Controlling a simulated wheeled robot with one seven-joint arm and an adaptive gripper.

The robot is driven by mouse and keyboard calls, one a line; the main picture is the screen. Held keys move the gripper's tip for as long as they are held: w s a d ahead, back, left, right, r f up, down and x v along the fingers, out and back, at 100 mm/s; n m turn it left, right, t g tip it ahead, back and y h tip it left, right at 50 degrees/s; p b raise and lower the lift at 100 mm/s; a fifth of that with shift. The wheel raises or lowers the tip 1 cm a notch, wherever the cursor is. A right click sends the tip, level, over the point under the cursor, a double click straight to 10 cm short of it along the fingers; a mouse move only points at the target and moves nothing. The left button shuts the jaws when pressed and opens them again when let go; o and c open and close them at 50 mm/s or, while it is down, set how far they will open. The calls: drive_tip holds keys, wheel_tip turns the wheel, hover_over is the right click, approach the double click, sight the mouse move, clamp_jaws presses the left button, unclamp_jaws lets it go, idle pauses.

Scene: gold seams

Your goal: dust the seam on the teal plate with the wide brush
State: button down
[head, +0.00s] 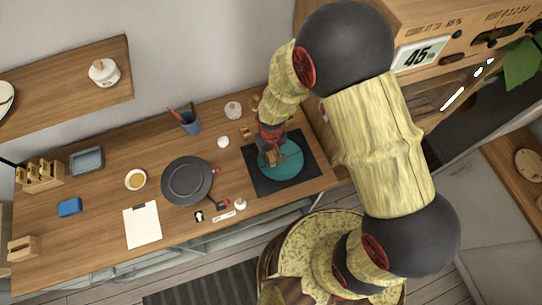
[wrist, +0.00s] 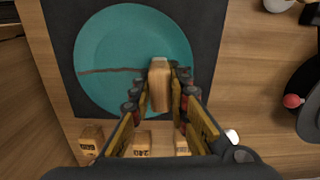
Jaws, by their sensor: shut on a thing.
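The teal plate (head: 290,169) lies on a dark mat (head: 253,184) at the right part of the bench, under my arm. In the wrist view the plate (wrist: 105,45) has a thin dark seam (wrist: 105,71) running across it. My gripper (wrist: 158,88) is shut on a light wooden block-shaped piece, seemingly the wide brush (wrist: 159,75), held over the plate beside the seam. In the head view my gripper (head: 271,147) is above the plate's left half.
Small wooden blocks with numbers (wrist: 90,140) lie beside the mat. A dark round plate (head: 187,180) stands left of the mat, with a blue cup (head: 189,121) behind. A paper sheet (head: 142,224) and a small bowl (head: 135,179) are further left. A wooden cabinet (head: 400,22) rises at the right.

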drive_tip(key=shift+f+b, duration=0.55)
drive_tip(key=shift+f, duration=0.25)
drive_tip(key=shift+s+r, duration=0.1)
drive_tip(key=shift+s, duration=0.1)
drive_tip(key=shift+s+d, duration=0.2)
drive_tip(key=shift+s, duration=0.1)
drive_tip(key=shift+w+a, duration=0.15)
drive_tip(key=shift+w, duration=0.2)
drive_tip(key=shift+s, duration=0.3)
drive_tip(key=shift+w+a, duration=0.1)
drive_tip(key=shift+w, duration=0.45)
drive_tip(key=shift+s+d, duration=0.25)
drive_tip(key=shift+s, duration=0.2)
drive_tip(key=shift+w, duration=0.25)
drive_tip(key=shift+s, duration=0.1)
